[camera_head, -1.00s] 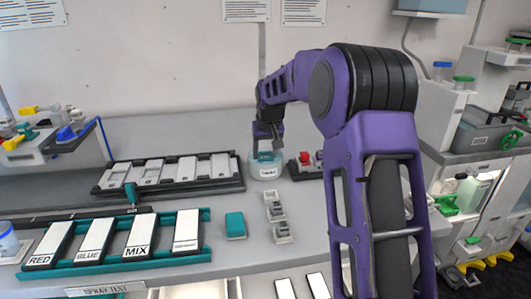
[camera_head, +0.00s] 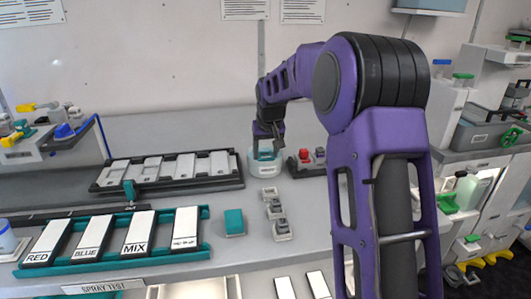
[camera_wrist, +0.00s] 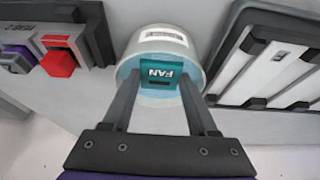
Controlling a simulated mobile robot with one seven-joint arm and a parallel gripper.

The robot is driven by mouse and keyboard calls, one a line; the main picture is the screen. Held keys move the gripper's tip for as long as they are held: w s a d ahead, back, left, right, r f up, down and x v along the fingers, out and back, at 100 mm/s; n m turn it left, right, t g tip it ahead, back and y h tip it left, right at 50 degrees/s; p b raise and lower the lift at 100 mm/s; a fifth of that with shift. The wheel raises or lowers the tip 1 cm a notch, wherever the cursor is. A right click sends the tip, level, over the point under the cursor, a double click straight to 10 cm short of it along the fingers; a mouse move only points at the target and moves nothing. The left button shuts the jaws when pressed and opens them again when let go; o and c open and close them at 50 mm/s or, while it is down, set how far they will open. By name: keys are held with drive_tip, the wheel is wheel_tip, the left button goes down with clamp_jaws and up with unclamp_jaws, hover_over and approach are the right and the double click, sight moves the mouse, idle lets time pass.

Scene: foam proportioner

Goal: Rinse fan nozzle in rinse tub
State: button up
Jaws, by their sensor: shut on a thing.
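The fan nozzle (camera_wrist: 162,74) is a teal block with a white FAN label, seen in the wrist view. My gripper (camera_wrist: 160,88) is shut on it, with one dark finger on each side. The rinse tub (camera_wrist: 146,50) is a round, pale tub with a label on its side. The nozzle is at the tub's opening; how deep it sits is hard to tell. In the head view, my gripper (camera_head: 266,147) points down at the tub (camera_head: 263,171) at the back of the bench, and the nozzle is mostly hidden between the fingers.
A dark tray with red and grey parts (camera_head: 306,160) stands close right of the tub. A dark rack of white panels (camera_head: 170,170) stands close left. A teal block (camera_head: 234,222) and small grey holders (camera_head: 276,215) lie in front.

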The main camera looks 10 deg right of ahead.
drive_tip(key=shift+w, duration=0.25)
drive_tip(key=shift+w+p, duration=0.55)
drive_tip(key=shift+p, duration=0.1)
drive_tip(key=shift+s, duration=0.4)
idle(0.5)
idle(0.4)
wheel_tip(320, 180, up, 9)
drive_tip(key=p, duration=0.6)
drive_tip(key=shift+s+p, duration=0.1)
drive_tip(key=shift+p, duration=0.2)
idle(0.3)
